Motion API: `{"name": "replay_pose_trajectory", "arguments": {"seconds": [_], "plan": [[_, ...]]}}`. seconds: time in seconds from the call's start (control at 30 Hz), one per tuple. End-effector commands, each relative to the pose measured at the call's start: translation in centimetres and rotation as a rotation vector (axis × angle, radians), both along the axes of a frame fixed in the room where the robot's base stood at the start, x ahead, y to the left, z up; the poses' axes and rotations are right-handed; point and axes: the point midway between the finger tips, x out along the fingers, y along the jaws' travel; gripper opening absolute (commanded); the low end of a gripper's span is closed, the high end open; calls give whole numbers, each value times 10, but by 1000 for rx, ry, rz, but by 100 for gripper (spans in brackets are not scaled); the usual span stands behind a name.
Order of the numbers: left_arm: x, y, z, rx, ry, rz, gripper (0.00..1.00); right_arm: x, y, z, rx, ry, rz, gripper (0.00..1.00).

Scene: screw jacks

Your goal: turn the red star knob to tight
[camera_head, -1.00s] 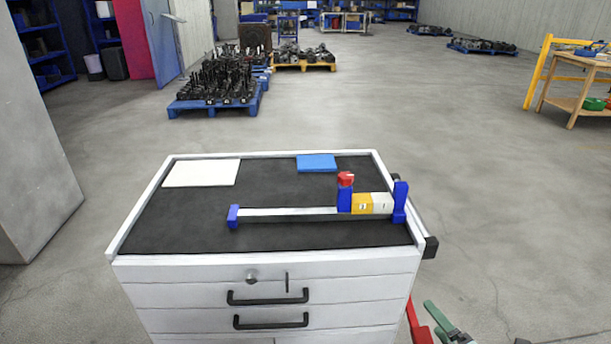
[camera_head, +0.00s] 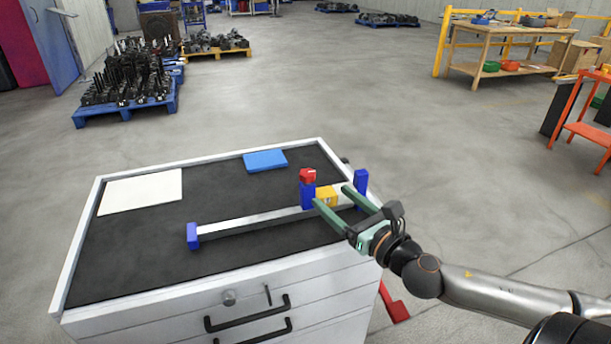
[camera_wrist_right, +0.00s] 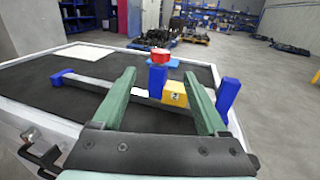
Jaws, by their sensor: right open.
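The red star knob (camera_head: 308,175) sits on top of a blue post (camera_head: 308,194) on the pale rail (camera_head: 262,219) on the cabinet top. In the right wrist view the knob (camera_wrist_right: 160,54) shows just beyond and between the fingers. A yellow block (camera_head: 326,195) stands right of the post, and a blue end block (camera_head: 361,182) closes the rail's right end. My right gripper (camera_head: 332,196) is open and empty. Its green fingers reach in from the right, in front of the knob and apart from it. My left gripper is not in view.
The white cabinet (camera_head: 75,245) has a raised rim and a black mat (camera_head: 140,245). A white sheet (camera_head: 140,191) and a blue pad (camera_head: 265,160) lie at the back. The other blue end block (camera_head: 193,236) stands at the rail's left end. The mat's front is clear.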

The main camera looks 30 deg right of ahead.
Motion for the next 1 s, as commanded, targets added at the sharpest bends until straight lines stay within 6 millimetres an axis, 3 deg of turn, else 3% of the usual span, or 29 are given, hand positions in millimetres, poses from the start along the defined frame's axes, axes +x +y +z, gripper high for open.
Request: {"name": "replay_pose_trajectory", "arguments": {"seconds": [1.0], "plan": [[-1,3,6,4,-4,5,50,99,0,0,2,1,-3,76]]}}
